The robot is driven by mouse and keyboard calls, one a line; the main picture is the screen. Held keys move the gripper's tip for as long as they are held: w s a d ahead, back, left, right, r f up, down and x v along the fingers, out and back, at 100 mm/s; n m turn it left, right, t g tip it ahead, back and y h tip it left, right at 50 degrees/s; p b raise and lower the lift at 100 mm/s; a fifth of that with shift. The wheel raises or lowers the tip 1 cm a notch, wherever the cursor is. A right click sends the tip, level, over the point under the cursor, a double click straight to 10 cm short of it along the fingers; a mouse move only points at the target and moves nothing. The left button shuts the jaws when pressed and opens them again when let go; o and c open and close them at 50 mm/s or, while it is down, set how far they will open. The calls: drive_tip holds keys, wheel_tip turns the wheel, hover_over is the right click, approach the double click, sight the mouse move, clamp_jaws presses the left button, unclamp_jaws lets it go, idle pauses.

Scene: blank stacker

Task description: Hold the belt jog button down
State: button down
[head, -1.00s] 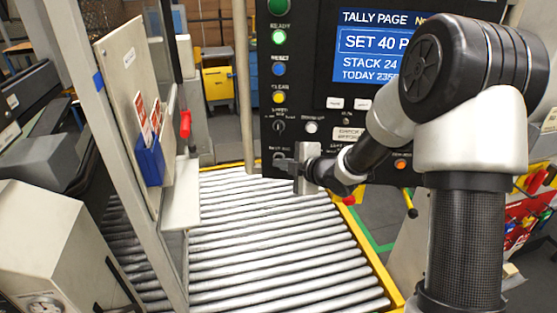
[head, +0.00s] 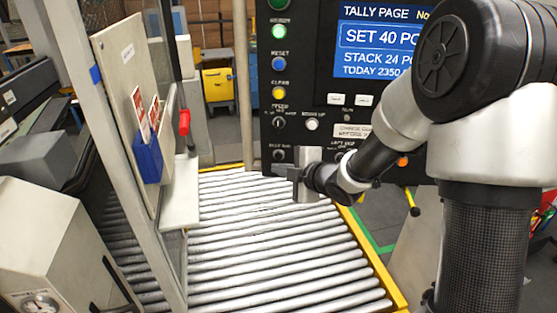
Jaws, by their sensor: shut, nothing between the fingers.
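The dark control panel (head: 300,90) stands at the back of the roller conveyor. I cannot tell whether the tips touch the panel or press anything.
Above are a speed knob (head: 279,124), yellow (head: 279,93), blue (head: 279,68) and green (head: 278,31) buttons. A white button (head: 312,124) sits to the right. The roller conveyor (head: 265,250) below is bare.

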drive_tip(key=s+b, duration=0.1)
drive_tip(key=s, duration=0.1)
drive_tip(key=shift+s+a, duration=0.1)
drive_tip(key=shift+s, duration=0.3)
drive_tip(key=s+d+r+m+h+p, duration=0.1)
drive_tip(key=s+d+r+m+h, duration=0.35)
drive_tip(key=d, duration=0.25)
drive_tip(key=s+d+r+m+h+p, duration=0.1)
drive_tip(key=s+d+r+m+h, duration=0.2)
drive_tip(key=d+r+m, duration=0.35)
drive_tip(key=s+d+r+m+g, duration=0.1)
drive_tip(key=s+m, duration=0.4)
drive_tip(key=s, duration=0.6)
drive_tip(key=s+d+r+m+g+p, duration=0.1)
drive_tip(key=s+m+g, duration=0.3)
drive_tip(key=s, duration=0.6)
drive_tip(key=shift+s+d+r+m+p, duration=0.2)
drive_tip(key=shift+s+r+m+p, duration=0.15)
drive_tip(key=shift+m, duration=0.45)
